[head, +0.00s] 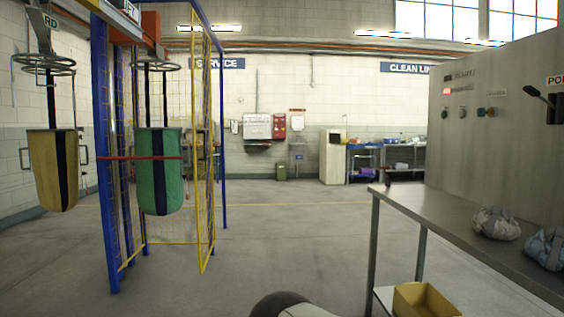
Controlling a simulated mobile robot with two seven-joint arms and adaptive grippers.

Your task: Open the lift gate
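The lift gate looks to be the tall yellow-framed mesh panel (205,150) at the left of the head view. It stands at an angle within a frame of blue posts (107,170). I cannot tell whether it is latched. A yellow sling bag (50,170) with a dark stripe hangs further left. Neither gripper is in view; only a part of my own body shows at the bottom middle.
A metal table (400,196) with grey and blue bundles (495,223) stands at the right, below a grey control panel (500,130) with a lit red lamp. The middle floor (290,220) is clear to the back wall.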

